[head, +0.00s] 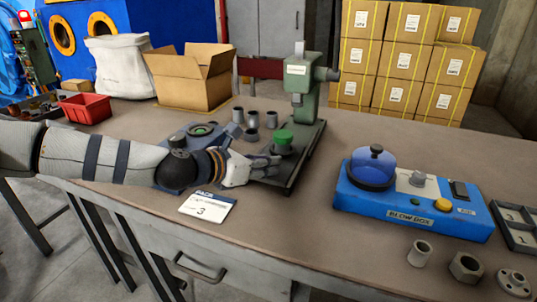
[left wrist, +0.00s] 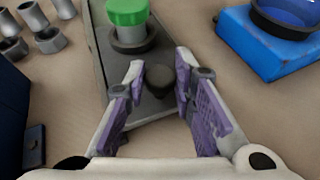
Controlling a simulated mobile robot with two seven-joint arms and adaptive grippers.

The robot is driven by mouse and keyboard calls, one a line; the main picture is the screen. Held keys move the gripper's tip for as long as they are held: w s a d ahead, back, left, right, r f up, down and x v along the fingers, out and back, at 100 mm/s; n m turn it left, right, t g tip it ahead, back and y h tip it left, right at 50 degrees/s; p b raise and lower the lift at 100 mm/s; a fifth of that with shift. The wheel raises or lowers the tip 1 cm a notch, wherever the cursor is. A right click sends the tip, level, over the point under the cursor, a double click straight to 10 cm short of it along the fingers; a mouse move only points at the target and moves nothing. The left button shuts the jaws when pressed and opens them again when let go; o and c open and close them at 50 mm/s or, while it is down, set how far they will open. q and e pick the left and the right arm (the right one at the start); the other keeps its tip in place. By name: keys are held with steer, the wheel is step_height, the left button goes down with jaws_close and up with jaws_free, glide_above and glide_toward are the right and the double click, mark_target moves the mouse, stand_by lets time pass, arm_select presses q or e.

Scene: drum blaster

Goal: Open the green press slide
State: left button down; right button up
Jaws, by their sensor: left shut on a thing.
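The green press (head: 301,80) stands at the middle of the bench on a dark base plate (head: 309,142). A green-capped part (head: 284,137) sits in a grey ring on the plate, and it also shows at the top of the left wrist view (left wrist: 127,12). My left gripper (head: 272,167) is at the near end of the plate. In the left wrist view its fingers (left wrist: 159,72) are on either side of a dark round knob (left wrist: 159,80), shut on it. The gripper hides the knob in the head view. My right gripper is not in view.
A blue blow box (head: 413,216) stands to the right, with clear bench between it and the press. Several grey cups (head: 253,119) stand behind left of the gripper. An open carton (head: 205,88) stands behind.

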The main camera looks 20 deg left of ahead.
arm_select(q)
steer(key=shift+s, duration=0.3)
steer(key=shift+w, duration=0.15)
steer(key=c, duration=1.4)
jaws_free()
steer(key=v, duration=1.2)
